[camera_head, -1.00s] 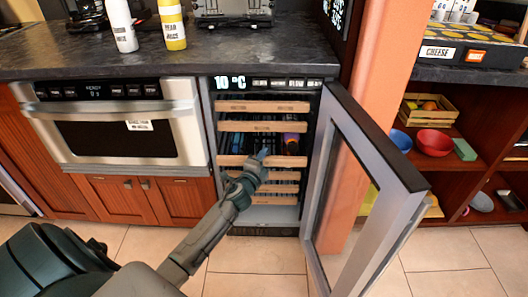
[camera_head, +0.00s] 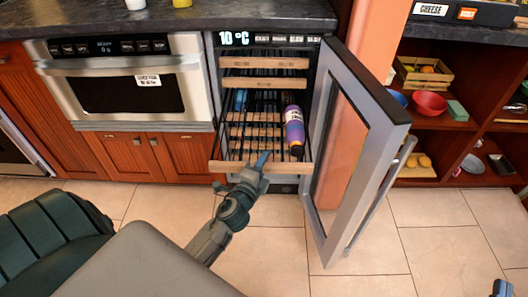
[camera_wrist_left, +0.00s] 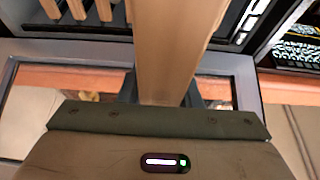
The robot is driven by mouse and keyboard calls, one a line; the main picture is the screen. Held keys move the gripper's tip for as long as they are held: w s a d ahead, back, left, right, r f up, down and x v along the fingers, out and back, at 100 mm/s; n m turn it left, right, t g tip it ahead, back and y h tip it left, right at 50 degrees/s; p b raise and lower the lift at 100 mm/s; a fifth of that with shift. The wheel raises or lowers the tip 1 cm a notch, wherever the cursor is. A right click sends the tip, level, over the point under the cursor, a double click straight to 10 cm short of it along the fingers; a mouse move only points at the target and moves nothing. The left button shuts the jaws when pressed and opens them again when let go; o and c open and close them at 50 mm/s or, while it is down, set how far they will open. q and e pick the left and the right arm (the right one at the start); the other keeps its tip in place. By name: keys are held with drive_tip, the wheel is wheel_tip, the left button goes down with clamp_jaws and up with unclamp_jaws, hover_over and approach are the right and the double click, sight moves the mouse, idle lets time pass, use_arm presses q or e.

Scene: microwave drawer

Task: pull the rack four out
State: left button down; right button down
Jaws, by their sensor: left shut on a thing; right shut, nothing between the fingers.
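The wine fridge (camera_head: 209,100) stands open. One rack with a light wooden front (camera_head: 225,167) is pulled well out of it, towards me. A purple bottle (camera_head: 294,130) lies on this rack at the right, and a blue bottle shows further left. In the left wrist view the wooden front (camera_wrist_left: 172,50) runs between the fingers (camera_wrist_left: 162,92). My right gripper (camera_head: 503,288) shows only in the bottom right corner, shut and away from the fridge.
Two upper racks (camera_head: 264,63) stay inside the fridge; lower wooden fronts show through the pulled rack. The glass door (camera_head: 350,130) is swung open to the right. An oven (camera_head: 125,85) is at the left, shelves (camera_head: 475,135) at the right. The tiled floor in front is clear.

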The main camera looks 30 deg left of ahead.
use_arm(q)
drive_tip(key=shift+s+d, duration=0.5)
drive_tip(key=shift+s, duration=0.3)
use_arm(e)
drive_tip(key=shift+w+r+t, duration=0.1)
drive_tip(key=shift+r+t, duration=0.2)
drive_tip(key=shift+r, duration=0.3)
use_arm(q)
drive_tip(key=c, duration=1)
unclamp_jaws()
drive_tip(key=shift+c, duration=0.2)
use_arm(e)
drive_tip(key=shift+f, duration=0.2)
use_arm(q)
drive_tip(key=shift+s, duration=0.1)
